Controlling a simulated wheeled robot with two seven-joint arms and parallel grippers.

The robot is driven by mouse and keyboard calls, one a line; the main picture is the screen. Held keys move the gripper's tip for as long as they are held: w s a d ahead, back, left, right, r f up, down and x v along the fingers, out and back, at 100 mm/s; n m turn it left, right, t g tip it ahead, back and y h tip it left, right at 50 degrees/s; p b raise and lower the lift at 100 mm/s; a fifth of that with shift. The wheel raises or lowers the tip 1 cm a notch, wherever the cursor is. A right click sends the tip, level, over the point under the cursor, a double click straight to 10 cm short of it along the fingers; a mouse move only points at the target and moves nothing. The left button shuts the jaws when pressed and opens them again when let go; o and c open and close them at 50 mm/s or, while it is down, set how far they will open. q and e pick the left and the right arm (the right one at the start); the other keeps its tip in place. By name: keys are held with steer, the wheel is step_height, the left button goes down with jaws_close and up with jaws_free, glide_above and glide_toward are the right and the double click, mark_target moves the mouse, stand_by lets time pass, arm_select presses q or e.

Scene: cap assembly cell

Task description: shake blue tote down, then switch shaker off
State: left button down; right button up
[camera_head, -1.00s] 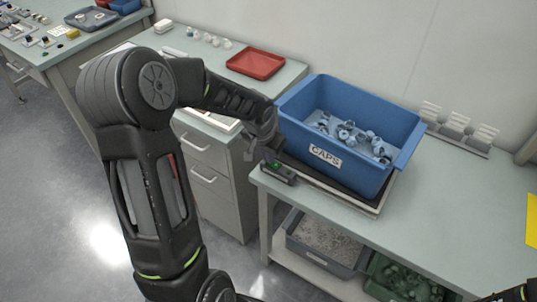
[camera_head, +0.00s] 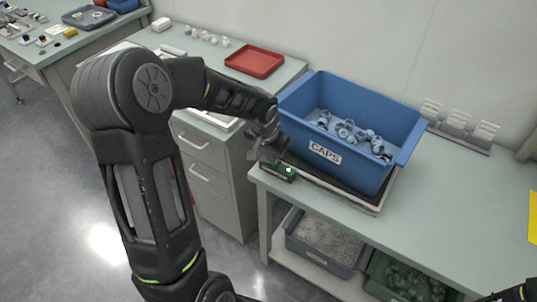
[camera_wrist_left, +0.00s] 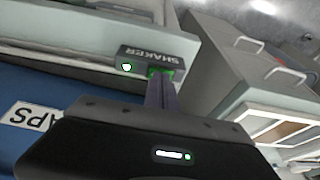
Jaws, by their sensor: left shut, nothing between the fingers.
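The blue tote (camera_head: 292,103), labelled CAPS, stands upright on the shaker plate (camera_head: 345,197) on the bench and holds several grey-blue caps (camera_head: 345,130) in an uneven layer. The dark shaker switch box (camera_head: 270,172) sits at the plate's front left corner, with a bright green light. The wrist view shows this box (camera_wrist_left: 181,54), lettered SHAKER, with its lit lamp and a green switch. My left gripper (camera_wrist_left: 161,76) is shut and empty, its fingertips at the green switch; contact is unclear. In the head view, my left gripper (camera_head: 254,155) is beside the box. My right gripper is not seen.
A red tray (camera_head: 254,61) and small white parts lie on the left bench above a drawer cabinet (camera_head: 203,160). A grey bin (camera_head: 325,245) and a green bin (camera_head: 375,280) stand on the lower shelf. White holders (camera_head: 457,120) stand behind the tote.

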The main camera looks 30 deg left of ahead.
arm_select(q)
steer(key=shift+r, duration=0.1)
steer(key=shift+w+r+p, duration=0.1)
steer(key=shift+r+p, duration=0.3)
steer(key=shift+r, duration=0.1)
steer(key=r, duration=0.1)
steer(key=r+p, duration=0.2)
steer(key=shift+a+r, duration=0.3)
steer(key=shift+r, duration=0.1)
steer(key=a+b+v, duration=0.1)
steer(key=a+v, duration=0.1)
steer(key=v, duration=0.7)
steer(key=shift+s, duration=0.25)
steer(key=shift+a+f, duration=0.1)
